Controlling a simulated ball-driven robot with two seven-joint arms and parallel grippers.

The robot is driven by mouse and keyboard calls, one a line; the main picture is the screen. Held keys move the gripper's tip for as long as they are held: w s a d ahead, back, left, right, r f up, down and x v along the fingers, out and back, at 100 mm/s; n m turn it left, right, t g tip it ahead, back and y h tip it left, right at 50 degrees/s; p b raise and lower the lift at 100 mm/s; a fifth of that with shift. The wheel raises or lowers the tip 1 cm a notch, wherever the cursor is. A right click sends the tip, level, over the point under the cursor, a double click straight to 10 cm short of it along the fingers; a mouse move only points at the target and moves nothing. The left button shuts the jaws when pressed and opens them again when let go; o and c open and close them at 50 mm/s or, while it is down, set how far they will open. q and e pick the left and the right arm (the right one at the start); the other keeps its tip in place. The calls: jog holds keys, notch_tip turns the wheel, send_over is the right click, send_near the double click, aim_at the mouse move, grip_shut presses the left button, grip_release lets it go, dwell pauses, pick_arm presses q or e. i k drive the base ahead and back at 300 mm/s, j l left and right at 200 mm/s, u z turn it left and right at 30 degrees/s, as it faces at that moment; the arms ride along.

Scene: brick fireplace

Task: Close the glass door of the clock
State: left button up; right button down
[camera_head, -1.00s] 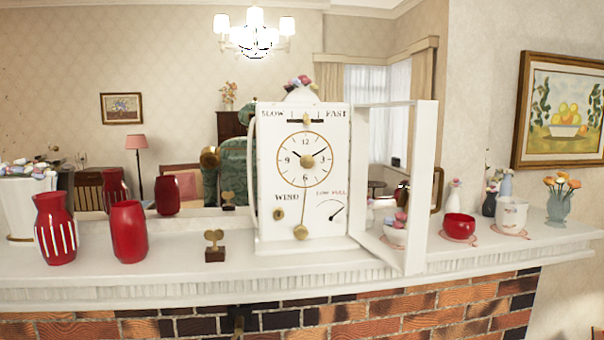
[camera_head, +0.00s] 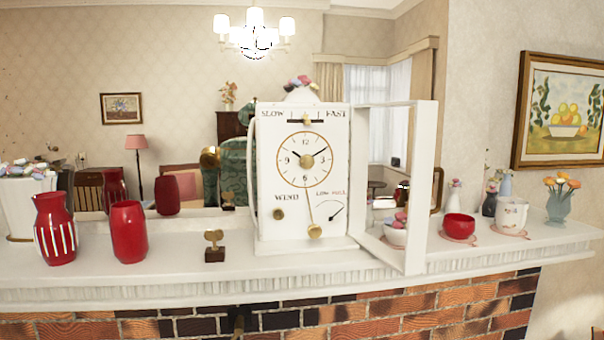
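The white clock (camera_head: 268,215) stands upright on the white mantel shelf in the middle of the head view. The glass door (camera_head: 424,190) has a white frame, is hinged at the clock's right side and stands wide open, swung out towards me. The mantel with its vases shows through the glass. Neither of my grippers is in view.
A small brass key on a block (camera_head: 214,247) stands left of the clock. Red vases (camera_head: 128,232) stand further left. A red bowl (camera_head: 459,227), a white cup (camera_head: 511,216) and a flower vase (camera_head: 561,205) stand right of the door. The mantel front (camera_head: 180,278) between is clear.

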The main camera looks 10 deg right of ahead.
aim_at(425, 112)
jog(key=l+u, duration=0.15)
jog(key=l, duration=0.3)
jog(key=l+u, duration=0.1)
jog(key=l, duration=0.3)
jog(key=k+l+u, duration=0.15)
jog(key=l, duration=0.3)
jog(key=l+u, duration=0.15)
jog(key=l, duration=0.25)
jog(key=k+l+u, duration=0.1)
jog(key=l, duration=0.3)
jog(key=k+l+u, duration=0.15)
jog(key=l, duration=0.25)
jog(key=k+l+u, duration=0.15)
jog(key=l, duration=0.25)
jog(key=k+l+u, duration=0.1)
jog(key=l, duration=0.3)
jog(key=k, duration=0.05)
